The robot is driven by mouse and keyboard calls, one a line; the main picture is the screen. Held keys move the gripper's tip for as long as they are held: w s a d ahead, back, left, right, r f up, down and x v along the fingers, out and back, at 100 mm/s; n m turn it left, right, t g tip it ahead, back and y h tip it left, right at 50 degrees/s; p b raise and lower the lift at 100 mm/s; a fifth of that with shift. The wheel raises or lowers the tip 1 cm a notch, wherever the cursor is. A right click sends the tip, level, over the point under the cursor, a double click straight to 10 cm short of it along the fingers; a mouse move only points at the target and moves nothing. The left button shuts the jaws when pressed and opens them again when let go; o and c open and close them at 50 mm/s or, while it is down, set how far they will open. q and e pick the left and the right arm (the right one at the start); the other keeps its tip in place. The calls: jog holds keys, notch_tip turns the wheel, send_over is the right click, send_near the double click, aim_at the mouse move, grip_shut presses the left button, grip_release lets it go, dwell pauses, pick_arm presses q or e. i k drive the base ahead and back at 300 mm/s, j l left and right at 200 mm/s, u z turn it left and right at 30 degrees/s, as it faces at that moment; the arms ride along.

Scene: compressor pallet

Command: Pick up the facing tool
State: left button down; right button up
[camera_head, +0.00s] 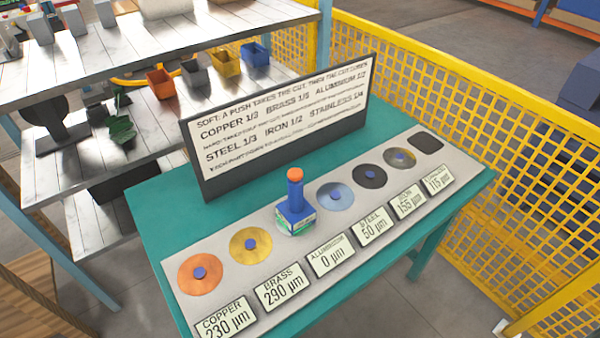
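The facing tool (295,204) stands upright on the grey strip on the green table. It has a blue body with an orange top and a green and white band low down. It stands above the aluminium label, between the brass disc (250,245) and a light blue-grey disc (334,196); what lies under it is hidden. Neither of my grippers shows in the head view.
The green table (160,215) bears a sign board (280,125) behind the tool, several discs and label plates, including the copper disc (200,273). Shelves with small bins (226,63) stand at the back left. A yellow mesh fence (500,130) runs along the right.

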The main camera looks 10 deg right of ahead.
aim_at(295, 212)
jog(key=k+j+z, duration=0.1)
jog(key=j, duration=0.25)
jog(key=k+j+z, duration=0.1)
jog(key=j, duration=0.3)
jog(key=k+j+z, duration=0.1)
jog(key=j, duration=0.25)
jog(key=k+j+z, duration=0.15)
jog(key=j, duration=0.2)
jog(key=i+j+z, duration=0.1)
jog(key=j, duration=0.3)
jog(key=j+z, duration=0.1)
jog(key=j, duration=0.3)
jog(key=i, duration=0.05)
